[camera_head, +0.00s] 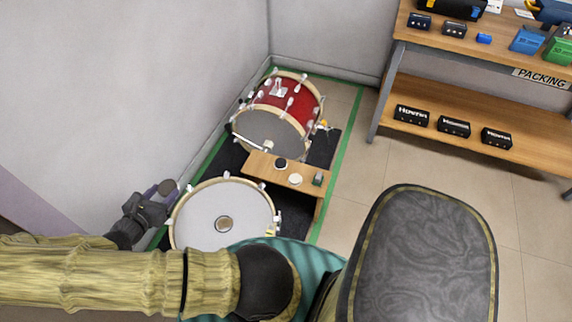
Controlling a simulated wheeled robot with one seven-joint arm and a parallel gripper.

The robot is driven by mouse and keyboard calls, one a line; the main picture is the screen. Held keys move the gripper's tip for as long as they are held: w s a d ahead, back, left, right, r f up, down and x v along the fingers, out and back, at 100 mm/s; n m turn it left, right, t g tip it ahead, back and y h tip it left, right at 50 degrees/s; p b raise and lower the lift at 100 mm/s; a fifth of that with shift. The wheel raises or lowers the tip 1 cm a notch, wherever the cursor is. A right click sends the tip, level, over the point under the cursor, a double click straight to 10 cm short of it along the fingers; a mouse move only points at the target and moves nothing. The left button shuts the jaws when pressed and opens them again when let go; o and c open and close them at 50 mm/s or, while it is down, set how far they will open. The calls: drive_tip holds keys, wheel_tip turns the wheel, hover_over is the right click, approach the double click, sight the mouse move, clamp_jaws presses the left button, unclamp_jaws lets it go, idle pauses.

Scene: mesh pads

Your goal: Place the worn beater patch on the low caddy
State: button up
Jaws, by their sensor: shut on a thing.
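My gripper (158,194) is at the left, beside the upper-left rim of the near white drum (198,210). It is shut on a small greyish, rounded piece (168,186), which looks like the worn beater patch; the fingers partly hide it. The low caddy (258,165) is a small wooden bench to the right of my gripper, between the near drum and the red drum. On the caddy are a black disc (281,163), a white disc (296,179) and a small grey block (318,179).
The red bass drum (293,98) stands behind the caddy on a dark mat edged with green tape (345,150). A wall (130,80) is close on the left. A packing bench (480,48) with boxes stands at upper right. Tiled floor (370,165) is clear between.

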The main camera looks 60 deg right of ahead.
drive_tip(key=a+r+n+t+y+p, duration=0.1)
drive_tip(key=a+r+p, duration=0.3)
drive_tip(key=r+p, duration=0.6)
drive_tip(key=w+a+r+n+t+y+p, duration=0.1)
drive_tip(key=a+r+p, duration=0.3)
drive_tip(key=r+p, duration=0.6)
drive_tip(key=a+r+n+t+y+p, duration=0.1)
drive_tip(key=a+r+n+t+p, duration=0.2)
drive_tip(key=r+p, duration=0.8)
drive_tip(key=a+p, duration=0.2)
drive_tip(key=p, duration=0.1)
drive_tip(key=shift+w, duration=0.2)
drive_tip(key=shift+r, duration=0.1)
